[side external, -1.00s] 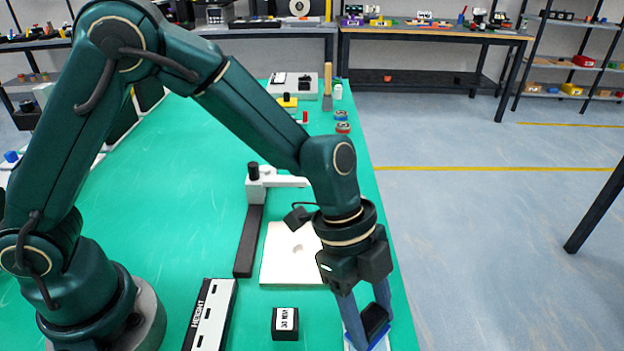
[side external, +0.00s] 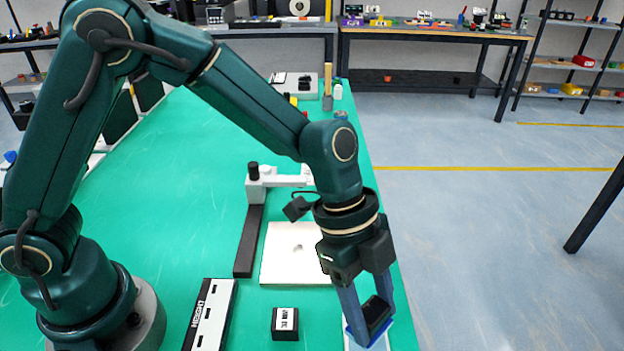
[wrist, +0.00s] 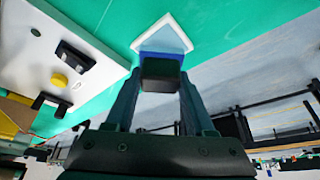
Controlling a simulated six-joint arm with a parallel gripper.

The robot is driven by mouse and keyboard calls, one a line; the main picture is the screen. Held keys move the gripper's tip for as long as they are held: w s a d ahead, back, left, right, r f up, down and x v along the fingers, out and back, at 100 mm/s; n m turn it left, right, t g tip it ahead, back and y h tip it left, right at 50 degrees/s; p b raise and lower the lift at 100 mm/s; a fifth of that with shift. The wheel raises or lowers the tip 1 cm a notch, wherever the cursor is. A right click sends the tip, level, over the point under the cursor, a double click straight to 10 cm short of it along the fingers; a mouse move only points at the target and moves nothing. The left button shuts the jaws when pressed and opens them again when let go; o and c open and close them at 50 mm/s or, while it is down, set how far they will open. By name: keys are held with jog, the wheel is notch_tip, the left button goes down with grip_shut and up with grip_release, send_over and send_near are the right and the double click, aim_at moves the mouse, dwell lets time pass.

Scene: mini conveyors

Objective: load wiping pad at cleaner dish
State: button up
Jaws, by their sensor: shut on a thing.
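The wiping pad is a black block (side external: 374,312) with a blue underside. My gripper (side external: 368,318) is shut on the block at the right edge of the green table, near the bottom of the side view. In the wrist view the block (wrist: 162,74) sits between my fingertips (wrist: 160,85), its blue edge showing beyond it. The cleaner dish (wrist: 172,24), white-rimmed with a light blue inside, lies just past the pad. A pale part of the dish (side external: 352,344) shows below the pad in the side view. I cannot tell whether pad and dish touch.
A cream plate (side external: 284,268) with a small centre mark lies left of my gripper. A labelled black block (side external: 285,322) and a white height gauge (side external: 212,312) lie nearer. A black-and-white stand (side external: 250,235) is behind. The table's right edge is close.

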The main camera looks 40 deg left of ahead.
aim_at(376, 316)
jog(key=shift+r, duration=2.6)
jog(key=shift+s+a+f+n+t, duration=0.15)
jog(key=shift+s+a+n+t, duration=0.1)
jog(key=shift+n, duration=0.25)
jog(key=shift+s+a+f+n+t, duration=0.15)
jog(key=shift+a+n, duration=0.1)
jog(key=shift+n, duration=0.25)
jog(key=a+r+n+t+y, duration=0.2)
jog(key=a+r+n, duration=0.2)
jog(key=a+n, duration=0.4)
jog(key=a+r+n+t+y, duration=0.1)
jog(key=a+r+n, duration=0.3)
jog(key=a, duration=1.2)
jog(key=n+y, duration=0.1)
jog(key=n, duration=0.3)
jog(key=shift+w+t+y, duration=0.15)
jog(key=shift+t+y, duration=0.15)
jog(key=shift+t, duration=0.1)
